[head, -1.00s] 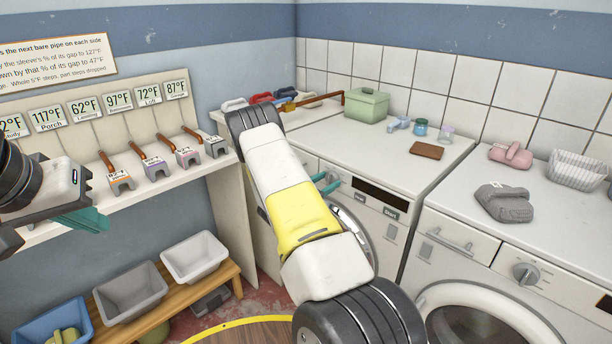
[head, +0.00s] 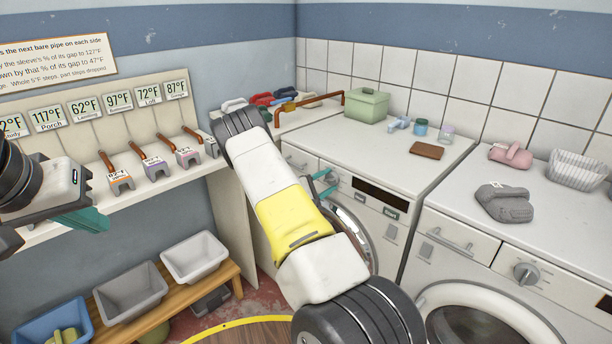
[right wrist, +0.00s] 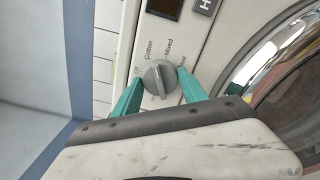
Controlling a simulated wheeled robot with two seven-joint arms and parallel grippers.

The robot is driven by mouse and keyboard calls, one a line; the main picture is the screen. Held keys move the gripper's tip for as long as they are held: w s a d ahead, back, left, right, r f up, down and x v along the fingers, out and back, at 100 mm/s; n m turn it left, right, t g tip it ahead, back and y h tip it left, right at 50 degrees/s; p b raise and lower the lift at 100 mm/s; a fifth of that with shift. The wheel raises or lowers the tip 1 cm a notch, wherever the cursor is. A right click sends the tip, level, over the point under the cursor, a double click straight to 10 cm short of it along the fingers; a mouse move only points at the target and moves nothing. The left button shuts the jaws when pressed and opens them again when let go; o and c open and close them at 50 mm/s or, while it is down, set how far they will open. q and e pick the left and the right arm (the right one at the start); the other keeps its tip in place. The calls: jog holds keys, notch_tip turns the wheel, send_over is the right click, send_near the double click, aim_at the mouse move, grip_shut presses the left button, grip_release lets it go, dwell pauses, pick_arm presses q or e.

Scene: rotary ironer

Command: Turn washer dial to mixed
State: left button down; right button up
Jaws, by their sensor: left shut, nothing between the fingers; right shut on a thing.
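The washer dial (right wrist: 160,78) is a round grey knob with a raised grip bar, on the white panel of the left washer (head: 385,190). The grip bar points roughly between Cotton and Mixed; the exact setting is hard to tell. My right gripper (right wrist: 161,94) has its teal fingers on both sides of the dial and is shut on it. In the head view my forearm partly covers this area. My left gripper (head: 82,219) is shut and empty by the shelf at left.
A second machine (head: 500,270) with its own dial (head: 526,274) stands at the right. A green box (head: 367,105), a brown wallet-like item (head: 427,151) and small jars sit on the washer top. Bins (head: 130,292) stand on a low bench at left.

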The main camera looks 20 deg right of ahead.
jog(key=m, duration=0.5)
jog(key=shift+m, duration=0.4)
dwell(0.3)
jog(key=o, duration=1.4)
jog(key=shift+c, duration=0.2)
jog(key=shift+a, duration=0.1)
jog(key=v, duration=0.7)
jog(key=shift+s+a, duration=0.2)
jog(key=shift+a, duration=0.1)
